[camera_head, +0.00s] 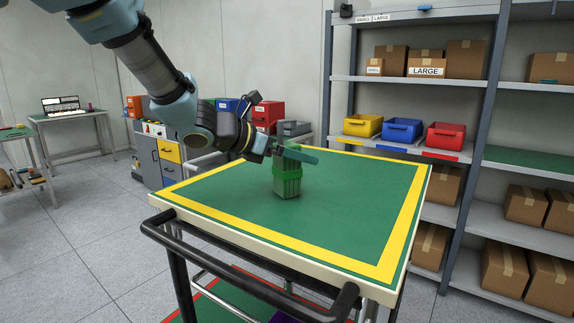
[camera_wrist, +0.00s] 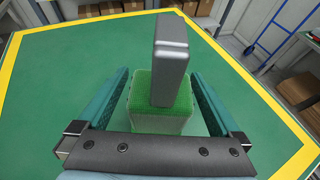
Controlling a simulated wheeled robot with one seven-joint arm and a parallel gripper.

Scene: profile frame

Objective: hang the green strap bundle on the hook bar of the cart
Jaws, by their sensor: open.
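My gripper (camera_head: 300,155) is open at the bundle's upper part. In the wrist view, the teal fingers of my gripper (camera_wrist: 159,80) lie on either side of it. Contact cannot be told. I cannot make out a hook bar.
A black handle rail (camera_head: 250,283) runs along the cart's near side. Shelves with yellow, blue and red bins (camera_head: 403,130) and cardboard boxes stand behind at right. A drawer cabinet (camera_head: 168,150) stands behind at left. The cart top around the bundle is clear.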

